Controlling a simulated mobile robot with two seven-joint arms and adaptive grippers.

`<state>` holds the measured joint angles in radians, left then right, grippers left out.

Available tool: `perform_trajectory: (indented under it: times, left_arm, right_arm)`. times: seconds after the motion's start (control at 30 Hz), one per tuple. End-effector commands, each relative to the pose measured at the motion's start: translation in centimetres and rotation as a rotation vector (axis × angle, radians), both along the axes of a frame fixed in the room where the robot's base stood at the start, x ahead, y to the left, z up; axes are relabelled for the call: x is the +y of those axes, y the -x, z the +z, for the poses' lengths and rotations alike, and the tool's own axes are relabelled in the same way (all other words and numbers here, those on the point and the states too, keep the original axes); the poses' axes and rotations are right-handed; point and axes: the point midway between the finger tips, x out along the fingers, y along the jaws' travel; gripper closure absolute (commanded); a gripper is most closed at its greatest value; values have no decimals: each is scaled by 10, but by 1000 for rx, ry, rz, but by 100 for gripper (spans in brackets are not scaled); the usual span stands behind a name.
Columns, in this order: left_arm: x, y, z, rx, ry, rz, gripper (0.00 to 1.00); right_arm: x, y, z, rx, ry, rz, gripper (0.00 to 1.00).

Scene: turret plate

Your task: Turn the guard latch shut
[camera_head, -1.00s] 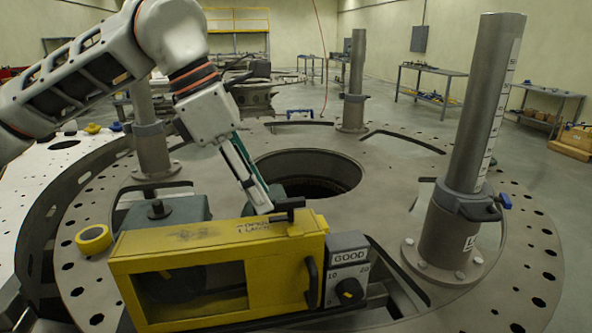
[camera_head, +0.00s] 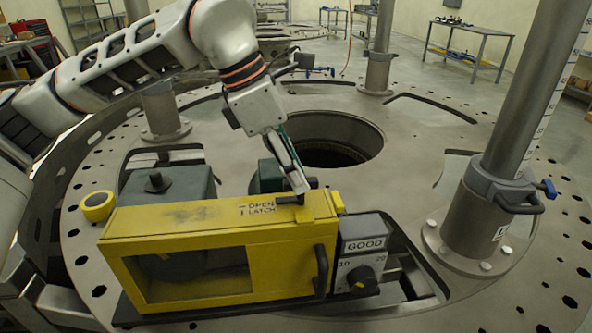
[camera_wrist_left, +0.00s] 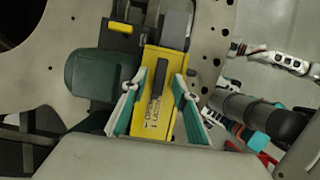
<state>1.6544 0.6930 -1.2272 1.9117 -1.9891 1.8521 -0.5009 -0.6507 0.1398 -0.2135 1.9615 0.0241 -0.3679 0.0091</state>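The yellow guard (camera_head: 215,225) is a long box with a window in front and a dark handle at its right end. The guard latch (camera_head: 290,199) is a small dark lever on its top, beside the printed words OPEN and LATCH. My left gripper (camera_head: 301,188) points down at the latch and hides part of it in the head view. In the left wrist view, my left gripper (camera_wrist_left: 158,104) is open, one teal-padded finger on each side of the latch (camera_wrist_left: 158,80). I cannot tell whether a finger touches the latch.
A grey GOOD panel with a dial (camera_head: 360,262) stands at the guard's right end. A dark green block (camera_head: 165,188) stands behind the guard, and a yellow tape roll (camera_head: 97,206) lies left. A tall grey post (camera_head: 530,100) rises at right. A round hole (camera_head: 330,138) opens in the plate behind.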

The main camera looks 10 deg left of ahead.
Motion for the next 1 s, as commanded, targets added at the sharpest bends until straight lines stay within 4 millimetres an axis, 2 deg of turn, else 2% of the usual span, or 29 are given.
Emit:
perform_trajectory:
  times: [0.37, 0.5, 0.77, 1.0]
  left_arm:
    - [-3, -1, -7, 0, 0, 0, 71]
    - [-3, -1, -7, 0, 0, 0, 100]
    - [-3, -1, -7, -1, 0, 6, 100]
    - [-3, -1, -9, -3, 0, 77, 100]
  right_arm:
    - [0, -2, 2, -3, 0, 0, 60]
    - [0, -2, 2, -3, 0, -1, 60]
    - [-1, -2, 1, -4, 0, -1, 60]
    - [-1, -1, -9, -2, 0, -1, 60]
